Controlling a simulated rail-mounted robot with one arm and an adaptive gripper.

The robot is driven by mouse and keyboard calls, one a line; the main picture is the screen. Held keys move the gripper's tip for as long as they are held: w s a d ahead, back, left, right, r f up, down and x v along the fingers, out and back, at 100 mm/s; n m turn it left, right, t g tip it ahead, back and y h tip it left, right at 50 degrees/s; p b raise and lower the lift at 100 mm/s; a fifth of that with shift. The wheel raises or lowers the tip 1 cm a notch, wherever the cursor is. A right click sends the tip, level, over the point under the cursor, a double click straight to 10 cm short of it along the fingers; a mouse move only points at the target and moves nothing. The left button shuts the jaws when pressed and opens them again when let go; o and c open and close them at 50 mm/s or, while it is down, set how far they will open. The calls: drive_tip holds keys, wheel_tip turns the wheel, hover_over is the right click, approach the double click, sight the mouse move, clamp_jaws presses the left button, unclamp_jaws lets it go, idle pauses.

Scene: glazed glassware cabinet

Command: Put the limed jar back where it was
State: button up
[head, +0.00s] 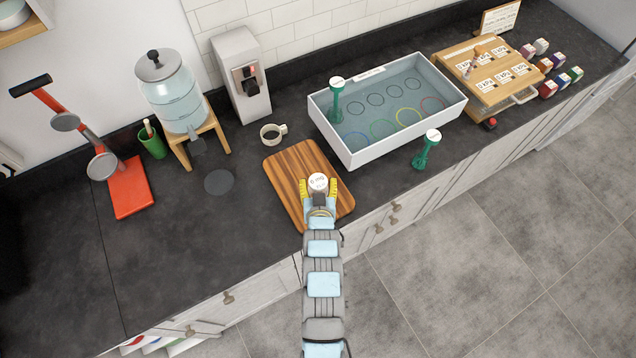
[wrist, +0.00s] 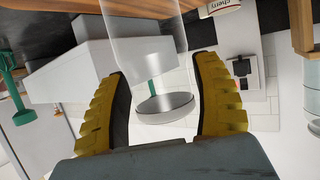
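A clear, jar-like piece with a round white labelled top (head: 318,181) is at the front part of the wooden board. In the wrist view the fingers are spread, with narrow gaps beside the disc, so no firm grip shows. Whether the piece is limed, and whether its foot touches the board, I cannot tell.
The wooden board (head: 287,165) has bare room behind my gripper. A mug (head: 272,133) stands behind it. A round dark mat (head: 218,181) lies left, near a water dispenser (head: 172,92).

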drive_tip(key=shift+o, duration=0.6)
